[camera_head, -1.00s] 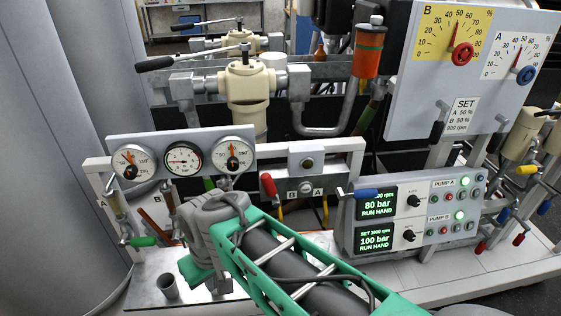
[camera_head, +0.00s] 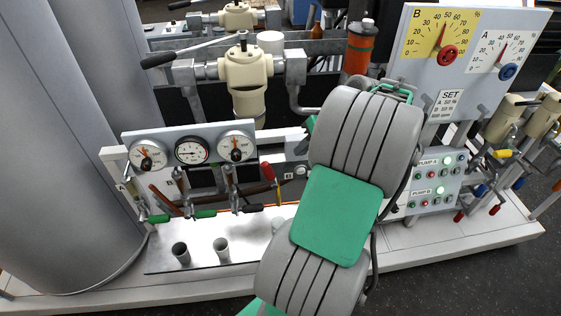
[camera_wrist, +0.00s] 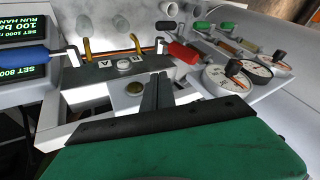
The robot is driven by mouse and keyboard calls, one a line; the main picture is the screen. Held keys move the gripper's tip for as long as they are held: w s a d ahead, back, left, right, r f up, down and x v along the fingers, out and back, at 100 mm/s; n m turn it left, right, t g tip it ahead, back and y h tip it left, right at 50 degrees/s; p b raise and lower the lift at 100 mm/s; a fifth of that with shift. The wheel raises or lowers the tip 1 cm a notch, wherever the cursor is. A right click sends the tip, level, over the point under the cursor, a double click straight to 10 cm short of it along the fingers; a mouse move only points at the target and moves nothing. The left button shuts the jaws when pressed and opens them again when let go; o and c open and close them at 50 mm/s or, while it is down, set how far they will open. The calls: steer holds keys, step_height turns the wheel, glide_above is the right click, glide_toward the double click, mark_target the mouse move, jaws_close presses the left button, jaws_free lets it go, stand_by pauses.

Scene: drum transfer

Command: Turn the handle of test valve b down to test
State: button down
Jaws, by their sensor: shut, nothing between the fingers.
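Below the gauge panel (camera_head: 190,146) are several small levers: a left green handle (camera_head: 158,219), a middle green handle (camera_head: 203,214) and a right black handle (camera_head: 253,208), all roughly level. Letters beside them are too small to read surely, so I cannot tell which is test valve b. A red handle (camera_head: 267,172) stands tilted right of the gauges and also shows in the wrist view (camera_wrist: 184,53). My gripper (camera_wrist: 157,78) is shut and empty, in front of the plate marked A and B (camera_wrist: 112,68), left of the red handle. In the head view my arm hides the fingers.
A blue handle (camera_wrist: 22,55) juts from the display box at left in the wrist view. The upright dial board (camera_head: 480,60) stands beyond my arm.

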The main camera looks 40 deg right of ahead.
mark_target(270, 175)
steer(key=w+a+f, duration=0.1)
steer(key=w+a+f+p, duration=0.1)
steer(key=a+f, duration=0.1)
steer(key=w+a+f, duration=0.1)
steer(key=w+f, duration=0.1)
steer(key=shift+a+f, duration=0.25)
steer(key=shift+a, duration=0.15)
